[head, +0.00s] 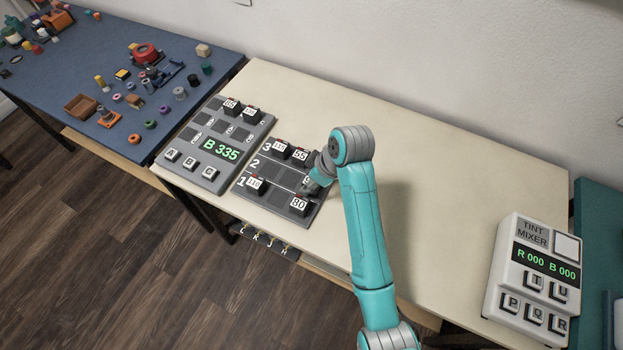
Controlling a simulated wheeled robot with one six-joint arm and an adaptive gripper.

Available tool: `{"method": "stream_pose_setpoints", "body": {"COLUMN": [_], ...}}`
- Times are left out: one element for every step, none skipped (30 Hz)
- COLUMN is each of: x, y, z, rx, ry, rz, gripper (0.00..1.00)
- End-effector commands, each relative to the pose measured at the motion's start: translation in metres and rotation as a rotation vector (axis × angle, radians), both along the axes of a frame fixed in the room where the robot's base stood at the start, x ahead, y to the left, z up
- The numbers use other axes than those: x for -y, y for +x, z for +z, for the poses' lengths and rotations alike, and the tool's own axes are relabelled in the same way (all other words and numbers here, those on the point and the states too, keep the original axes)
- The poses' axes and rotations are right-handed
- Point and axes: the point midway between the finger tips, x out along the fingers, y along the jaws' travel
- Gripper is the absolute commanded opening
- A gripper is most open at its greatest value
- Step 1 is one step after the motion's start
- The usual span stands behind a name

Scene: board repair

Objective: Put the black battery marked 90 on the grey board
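The grey board (190,143) lies on the cream table, with a green "B 335" display, dark square slots and lettered keys. Two black batteries sit in its far row, one seemingly marked 85 (231,104) and one hard to read (250,114). To its right is a dark rack (268,173) with rows numbered 1, 2 and 3. My gripper (308,188) is low over the rack's right side, in row 2. A label starting with 9 (307,180) shows beside it, mostly hidden, likely the battery marked 90. I cannot tell whether the fingers are open or hold it.
Other batteries stand in the rack: one marked 55 (300,155) behind my gripper, one marked 80 (299,205) in front, and others left. A tint mixer (532,280) stands at right. A blue table (200,50) holds small parts. The cream table's middle (440,180) is clear.

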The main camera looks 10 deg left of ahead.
Motion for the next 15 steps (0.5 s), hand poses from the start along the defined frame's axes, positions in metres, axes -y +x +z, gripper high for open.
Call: {"method": "stream_pose_setpoints", "body": {"x": [0.0000, 0.0000, 0.0000, 0.0000, 0.0000, -0.0001, 0.0000, 0.0000, 0.0000, 0.0000, 0.0000, 0.0000, 0.0000, 0.0000, 0.0000], "y": [0.0000, 0.0000, 0.0000, 0.0000, -0.0001, -0.0001, -0.0001, -0.0001, -0.0001, -0.0001, -0.0001, -0.0001, -0.0001, -0.0001, -0.0001], "z": [-0.0007, -0.0011, -0.0016, -0.0021, -0.0024, -0.0029, -0.0033, -0.0037, -0.0041, -0.0046, -0.0049, -0.0054, -0.0057, -0.0062, -0.0066], "rx": [0.000, 0.000, 0.000, 0.000, 0.000, 0.000, 0.000, 0.000, 0.000, 0.000, 0.000, 0.000, 0.000, 0.000, 0.000], "ry": [0.000, 0.000, 0.000, 0.000, 0.000, 0.000, 0.000, 0.000, 0.000, 0.000, 0.000, 0.000, 0.000, 0.000, 0.000], "rz": [0.000, 0.000, 0.000, 0.000, 0.000, 0.000, 0.000, 0.000, 0.000, 0.000, 0.000, 0.000, 0.000, 0.000, 0.000], "gripper": [0.05, 0.05, 0.05, 0.05, 0.05, 0.05, 0.05, 0.05, 0.05, 0.05, 0.05, 0.05, 0.05, 0.05, 0.05]}}
